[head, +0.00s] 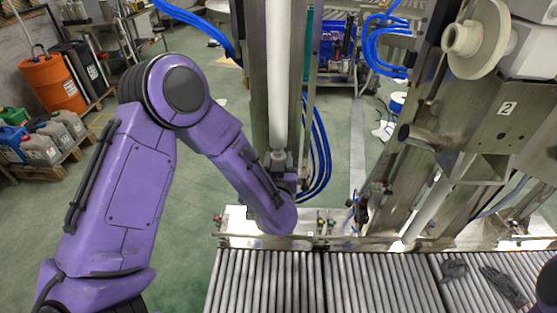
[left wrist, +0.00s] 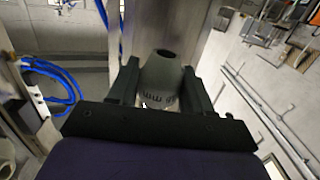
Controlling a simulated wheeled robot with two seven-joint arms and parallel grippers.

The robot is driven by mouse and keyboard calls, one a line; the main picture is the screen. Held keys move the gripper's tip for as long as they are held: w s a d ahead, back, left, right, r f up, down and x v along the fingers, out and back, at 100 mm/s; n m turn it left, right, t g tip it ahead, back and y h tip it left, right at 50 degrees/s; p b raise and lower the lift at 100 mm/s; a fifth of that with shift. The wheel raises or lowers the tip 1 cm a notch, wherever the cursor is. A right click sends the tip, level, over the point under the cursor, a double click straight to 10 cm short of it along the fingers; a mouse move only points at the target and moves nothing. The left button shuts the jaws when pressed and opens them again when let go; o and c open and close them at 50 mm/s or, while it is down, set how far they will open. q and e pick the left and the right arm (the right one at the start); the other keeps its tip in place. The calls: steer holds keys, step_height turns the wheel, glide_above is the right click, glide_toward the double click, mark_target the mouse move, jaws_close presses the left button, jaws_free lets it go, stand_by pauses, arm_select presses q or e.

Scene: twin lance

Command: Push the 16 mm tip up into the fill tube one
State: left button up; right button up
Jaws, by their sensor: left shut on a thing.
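My left gripper (left wrist: 157,88) is shut on a grey, tapered tip (left wrist: 160,75) with a dark round hole in its end. The tip sits between the two dark fingers. In the head view my left gripper (head: 280,168) is at the lower end of a long white upright tube (head: 279,75), mostly hidden behind my purple wrist. A small grey piece (head: 278,156) shows at that lower end; I cannot tell whether it is the tip or part of the tube, nor whether tip and tube touch.
A metal column (head: 258,70) stands beside the tube. A second filling station, marked 2 (head: 507,108), stands at right. Blue hoses (head: 322,160) hang close to my gripper.

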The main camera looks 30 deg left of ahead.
mark_target(278, 153)
arm_select(q)
steer(key=shift+w+r+p, duration=0.1)
steer(key=shift+r+p, duration=1.6)
steer(key=shift+r, duration=0.15)
steer(key=o, duration=1.3)
